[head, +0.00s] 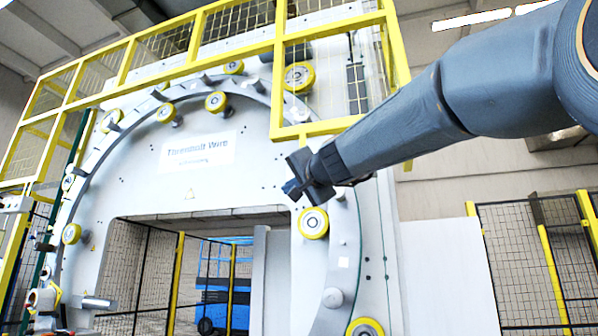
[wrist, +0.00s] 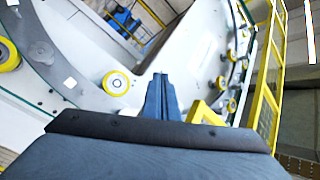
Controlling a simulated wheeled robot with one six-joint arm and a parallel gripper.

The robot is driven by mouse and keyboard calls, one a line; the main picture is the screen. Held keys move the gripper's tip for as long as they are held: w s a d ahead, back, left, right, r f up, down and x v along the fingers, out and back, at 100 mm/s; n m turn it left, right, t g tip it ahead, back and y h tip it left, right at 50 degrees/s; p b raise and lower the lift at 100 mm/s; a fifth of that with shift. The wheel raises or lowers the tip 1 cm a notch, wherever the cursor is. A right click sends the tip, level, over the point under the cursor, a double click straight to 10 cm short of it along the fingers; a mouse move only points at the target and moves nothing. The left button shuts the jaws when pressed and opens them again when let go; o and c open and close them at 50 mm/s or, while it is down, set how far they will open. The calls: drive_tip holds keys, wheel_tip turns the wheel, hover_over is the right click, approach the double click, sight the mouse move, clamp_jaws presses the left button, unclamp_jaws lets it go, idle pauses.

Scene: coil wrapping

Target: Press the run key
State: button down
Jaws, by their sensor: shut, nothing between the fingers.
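My gripper (head: 293,190) is in front of the large white wrapping machine (head: 262,175) in the head view, at the end of my arm coming in from the upper right. In the wrist view my gripper (wrist: 160,80) points away with its fingers together and nothing between them. It appears to be clear of the machine, though the gap is hard to judge. I cannot make out a run key or a control panel in either view.
A curved ring with several yellow rollers, one roller (head: 313,223) just below my gripper, runs around the machine's opening. A yellow guard frame (head: 277,75) stands close above and left of my arm. Mesh fencing (head: 522,260) stands at right.

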drive_tip(key=s+r+t, duration=0.1)
drive_tip(key=s+r, duration=0.2)
drive_tip(key=r, duration=0.5)
drive_tip(key=shift+a+r+m+y, duration=0.3)
drive_tip(key=shift+r+m, duration=0.1)
drive_tip(key=shift+w, duration=0.15)
drive_tip(key=w+d, duration=0.3)
drive_tip(key=w, duration=0.5)
drive_tip(key=shift+w, duration=0.15)
idle(1.4)
drive_tip(key=shift+w+d, duration=0.15)
drive_tip(key=shift+w, duration=0.1)
